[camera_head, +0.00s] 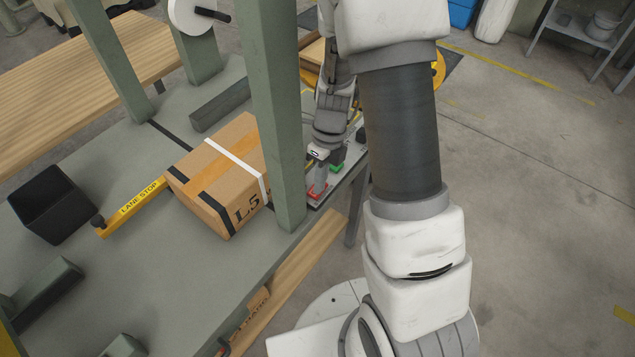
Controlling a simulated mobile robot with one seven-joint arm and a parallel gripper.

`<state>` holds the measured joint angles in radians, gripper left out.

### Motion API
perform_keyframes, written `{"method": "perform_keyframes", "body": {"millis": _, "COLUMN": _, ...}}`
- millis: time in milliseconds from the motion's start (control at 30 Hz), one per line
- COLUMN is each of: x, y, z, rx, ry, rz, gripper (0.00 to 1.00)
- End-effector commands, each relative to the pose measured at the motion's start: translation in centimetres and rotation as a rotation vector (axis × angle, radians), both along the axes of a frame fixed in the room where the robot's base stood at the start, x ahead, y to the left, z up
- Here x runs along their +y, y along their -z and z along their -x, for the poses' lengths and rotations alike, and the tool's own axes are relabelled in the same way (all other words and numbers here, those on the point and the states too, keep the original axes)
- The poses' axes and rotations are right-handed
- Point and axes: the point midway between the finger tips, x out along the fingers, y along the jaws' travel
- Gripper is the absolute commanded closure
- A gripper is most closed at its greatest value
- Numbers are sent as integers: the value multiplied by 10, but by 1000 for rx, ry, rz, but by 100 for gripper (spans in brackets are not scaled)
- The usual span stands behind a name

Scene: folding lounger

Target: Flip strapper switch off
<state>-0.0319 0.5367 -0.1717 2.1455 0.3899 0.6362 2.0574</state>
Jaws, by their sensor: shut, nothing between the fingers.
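The strapper is a green-grey bench (165,265) with an upright frame (277,120) over it. A small control panel at its right edge carries a red part (316,193) and a green part (337,168). I take these to belong to the strapper switch, but they are small and partly covered, so I cannot tell its setting. My gripper (318,174) is shut and empty, pointing down over the panel, close to the red part. I cannot tell whether the fingertips touch it.
A strapped cardboard box (222,170) lies on the bench beside the frame post. A yellow lane stop bar (135,207) and a black bin (52,203) are at the left. A wooden table (85,75) stands behind. The floor (545,190) at the right is clear.

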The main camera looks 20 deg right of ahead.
Motion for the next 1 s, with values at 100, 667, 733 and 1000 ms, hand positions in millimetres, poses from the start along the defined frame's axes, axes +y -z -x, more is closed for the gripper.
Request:
{"method": "perform_keyframes", "body": {"millis": 100, "x": 0, "y": 0, "z": 0, "rx": 0, "ry": 0, "rz": 0, "gripper": 100}}
{"method": "perform_keyframes", "body": {"millis": 667, "x": -9, "y": -64, "z": -8, "rx": -7, "ry": -1, "rz": 1, "gripper": 100}}
{"method": "perform_keyframes", "body": {"millis": 733, "x": -12, "y": -81, "z": -10, "rx": -7, "ry": -2, "rz": 0, "gripper": 100}}
{"method": "perform_keyframes", "body": {"millis": 1000, "x": -22, "y": -140, "z": -17, "rx": -4, "ry": -1, "rz": 1, "gripper": 100}}
